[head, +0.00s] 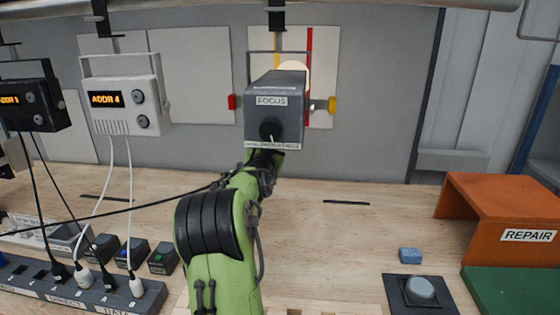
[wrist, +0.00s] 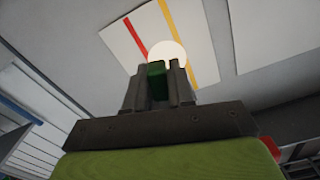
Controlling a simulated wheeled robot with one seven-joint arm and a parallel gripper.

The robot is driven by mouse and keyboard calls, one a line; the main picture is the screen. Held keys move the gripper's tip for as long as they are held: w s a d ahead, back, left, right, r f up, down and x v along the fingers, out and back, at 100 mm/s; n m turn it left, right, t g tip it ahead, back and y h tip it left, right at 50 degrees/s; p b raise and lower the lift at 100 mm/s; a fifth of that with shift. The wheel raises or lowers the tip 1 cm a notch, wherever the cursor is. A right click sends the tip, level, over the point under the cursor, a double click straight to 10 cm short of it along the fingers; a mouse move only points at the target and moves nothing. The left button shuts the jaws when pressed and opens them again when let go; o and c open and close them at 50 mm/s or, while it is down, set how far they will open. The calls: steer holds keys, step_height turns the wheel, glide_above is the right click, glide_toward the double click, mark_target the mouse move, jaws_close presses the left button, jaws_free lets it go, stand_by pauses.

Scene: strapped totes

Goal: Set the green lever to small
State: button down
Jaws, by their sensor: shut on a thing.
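The green lever (wrist: 157,80) shows in the wrist view as a dark green piece between the two fingers of my gripper (wrist: 158,88), which is shut on it. A grey box labelled FOCUS (head: 274,112) shows in the head view, with a dark round knob (head: 270,130) bearing a pale pointer line. A label strip under the knob is too small to read. My arm reaches up to the box's underside, and my fingertips and the green lever are hidden there in the head view. The lever's setting cannot be read.
A bright round spot (wrist: 167,55) lies on the wall panel between red and yellow stripes. A red piece (head: 232,102) and a yellow piece (head: 332,105) flank the box. Left are an ADDR 4 unit (head: 128,105) and cables; right, an orange REPAIR stand (head: 500,220) and a button (head: 420,291).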

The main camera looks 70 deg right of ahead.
steer(key=shift+w+a+r+m+b, duration=0.15)
steer(key=shift+w+r+m+b, duration=0.1)
steer(key=shift+w+m, duration=0.2)
steer(key=shift+w+a+r+m+b, duration=0.1)
steer(key=shift+w+m+b, duration=0.2)
steer(key=shift+w, duration=0.2)
steer(key=c, duration=1)
jaws_free()
steer(key=shift+c, duration=0.2)
steer(key=b+v, duration=0.2)
steer(key=v, duration=1.3)
steer(key=shift+a, duration=0.4)
